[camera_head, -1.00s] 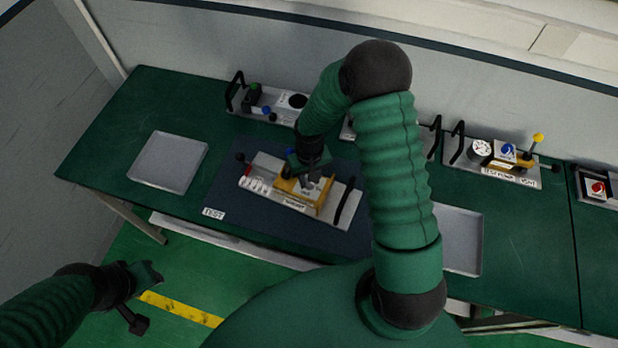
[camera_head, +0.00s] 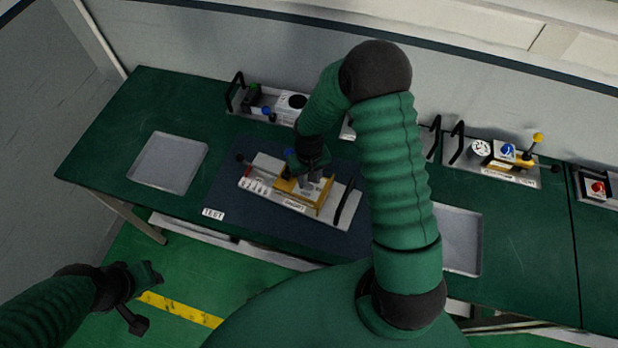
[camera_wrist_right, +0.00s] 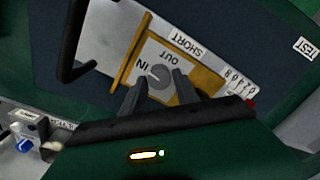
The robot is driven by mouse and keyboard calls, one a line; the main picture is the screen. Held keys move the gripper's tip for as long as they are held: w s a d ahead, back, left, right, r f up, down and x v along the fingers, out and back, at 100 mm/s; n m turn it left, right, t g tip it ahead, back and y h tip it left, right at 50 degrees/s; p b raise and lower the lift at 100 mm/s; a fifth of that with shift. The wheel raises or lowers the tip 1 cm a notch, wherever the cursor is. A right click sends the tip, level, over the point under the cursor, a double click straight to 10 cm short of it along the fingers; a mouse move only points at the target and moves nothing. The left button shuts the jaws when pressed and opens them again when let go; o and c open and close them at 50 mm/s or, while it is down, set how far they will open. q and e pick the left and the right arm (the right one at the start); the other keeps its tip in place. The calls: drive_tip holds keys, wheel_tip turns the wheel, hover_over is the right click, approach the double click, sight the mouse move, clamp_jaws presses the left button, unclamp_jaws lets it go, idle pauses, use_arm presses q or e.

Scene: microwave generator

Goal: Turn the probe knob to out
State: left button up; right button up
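The panel (camera_head: 348,205) lies on the dark mat in the middle of the bench. It carries a yellow block (camera_head: 289,187). In the right wrist view, a round grey knob (camera_wrist_right: 160,77) sits on the block's white plate, between the printed words IN and OUT. My right gripper (camera_wrist_right: 162,84) is over this plate with its two fingers apart, one on each side of the knob. I cannot tell whether they touch it. In the head view my right gripper (camera_head: 315,178) hides the knob. My left gripper (camera_head: 140,298) hangs off the bench at lower left, empty.
A grey tray (camera_head: 168,162) lies at the left, another (camera_head: 458,240) at the right behind my arm. Modules with black handles line the back, one with a yellow-topped lever (camera_head: 537,140). A black handle (camera_head: 346,208) rises at the panel's right end.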

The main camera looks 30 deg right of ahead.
drive_tip(key=shift+o, duration=1.3)
wheel_tip(320, 180, up, 17)
drive_tip(key=b, duration=0.2)
drive_tip(key=shift+f, duration=0.15)
